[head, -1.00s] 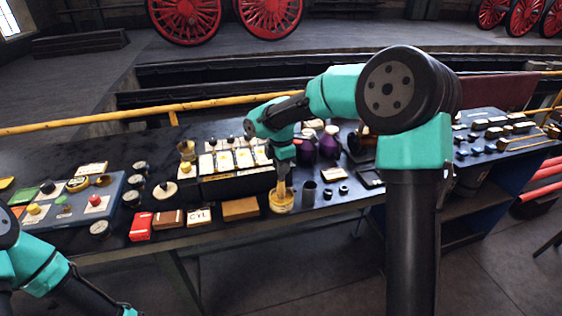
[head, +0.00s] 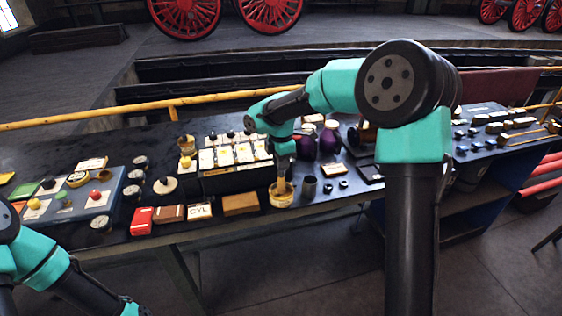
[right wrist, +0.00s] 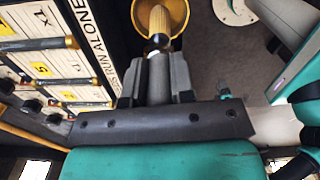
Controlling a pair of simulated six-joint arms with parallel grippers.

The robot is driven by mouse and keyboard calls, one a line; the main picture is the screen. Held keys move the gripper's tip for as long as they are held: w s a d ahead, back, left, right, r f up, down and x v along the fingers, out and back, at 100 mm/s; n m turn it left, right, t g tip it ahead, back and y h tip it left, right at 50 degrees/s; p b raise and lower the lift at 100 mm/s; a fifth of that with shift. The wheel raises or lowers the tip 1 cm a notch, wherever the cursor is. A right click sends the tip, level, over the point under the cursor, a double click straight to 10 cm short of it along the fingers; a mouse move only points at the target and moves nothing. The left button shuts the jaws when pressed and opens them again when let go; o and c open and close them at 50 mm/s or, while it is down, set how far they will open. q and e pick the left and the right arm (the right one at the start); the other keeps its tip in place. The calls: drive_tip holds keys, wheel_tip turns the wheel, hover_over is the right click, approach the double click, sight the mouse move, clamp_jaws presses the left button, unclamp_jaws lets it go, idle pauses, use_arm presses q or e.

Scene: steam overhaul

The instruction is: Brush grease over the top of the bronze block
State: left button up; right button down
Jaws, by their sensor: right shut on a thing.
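My right gripper (head: 283,174) is shut on a brush (right wrist: 158,30), which points down into a round yellow grease tin (head: 283,201) near the bench's front edge. In the right wrist view the brush's pale bristle end lies inside the tin's round rim (right wrist: 178,34); how deep it sits in the grease I cannot tell. A tan-brown block (head: 240,204) lies left of the tin, and a smaller brown block (head: 171,213) lies further left. Which of these, if either, is the bronze block I cannot tell. My left arm shows at lower left, its gripper outside the picture.
Left of the tin are a CYL box (head: 199,211) and a red box (head: 142,221). Behind is a rack with labelled cards (head: 232,183). A dark cup (head: 310,187) stands close right of the tin. Purple bottles (head: 329,139) stand behind it.

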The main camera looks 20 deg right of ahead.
drive_tip(key=shift+f, duration=0.55)
idle(1.6)
drive_tip(key=shift+r, duration=0.1)
drive_tip(key=shift+r, duration=3.5)
drive_tip(key=s+a+r+m, duration=0.2)
drive_tip(key=s+a+m, duration=0.2)
drive_tip(key=m, duration=1.4)
drive_tip(key=shift+a, duration=0.65)
drive_tip(key=shift+m, duration=0.3)
